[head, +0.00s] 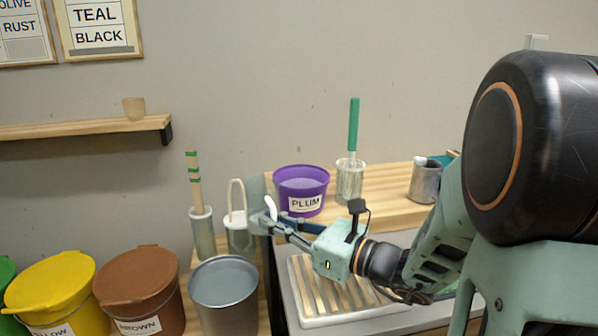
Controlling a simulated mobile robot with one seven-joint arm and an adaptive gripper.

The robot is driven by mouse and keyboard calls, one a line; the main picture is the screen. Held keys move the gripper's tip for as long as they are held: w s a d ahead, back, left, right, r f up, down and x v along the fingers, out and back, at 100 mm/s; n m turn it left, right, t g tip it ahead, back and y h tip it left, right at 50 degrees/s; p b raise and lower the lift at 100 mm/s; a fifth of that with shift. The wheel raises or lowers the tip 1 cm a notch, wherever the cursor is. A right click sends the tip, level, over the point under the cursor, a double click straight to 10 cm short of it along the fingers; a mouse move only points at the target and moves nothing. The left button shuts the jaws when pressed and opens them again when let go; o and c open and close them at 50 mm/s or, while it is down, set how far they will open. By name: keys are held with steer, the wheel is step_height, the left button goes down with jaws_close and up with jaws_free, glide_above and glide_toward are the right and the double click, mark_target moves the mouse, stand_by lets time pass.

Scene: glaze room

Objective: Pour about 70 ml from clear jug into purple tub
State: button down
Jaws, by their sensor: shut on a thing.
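The purple tub (315,190), labelled PLUM, stands upright and open on the left end of the wooden counter; a pale purple surface shows inside. My gripper (264,218) is in front and to the left of the tub, with its fingers pointing left. It is shut on what looks like the clear jug (256,187), a faint see-through grey shape just left of the tub. The fingers and a white curved piece cover part of the jug. Its tilt, its spout and the liquid level in it cannot be made out.
A metal pot (225,302) with grey-blue contents stands below the gripper. A glass jar with a green-handled brush (353,130) stands right of the tub. A slatted tray (335,316) lies beneath my arm. Lidded brown (140,300) and yellow (50,290) buckets stand left.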

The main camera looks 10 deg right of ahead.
steer(key=shift+w, duration=0.1)
steer(key=shift+r, duration=0.1)
steer(key=m+p, duration=0.1)
steer(key=r+p, duration=0.1)
steer(key=p, duration=0.1)
steer(key=shift+w+d+r+m, duration=0.3)
steer(key=shift+w+d+m, duration=0.05)
steer(key=shift+d+m, duration=0.05)
steer(key=w+d+r+m+t+p, duration=0.1)
steer(key=w+d+r+m+p, duration=0.3)
steer(key=r+m+p, duration=0.5)
steer(key=m+p, duration=0.2)
steer(key=p, duration=0.2)
steer(key=shift+d, duration=0.25)
steer(key=shift+w+d+f+m, duration=0.2)
steer(key=shift+w+d+m, duration=0.05)
steer(key=shift+m, duration=0.55)
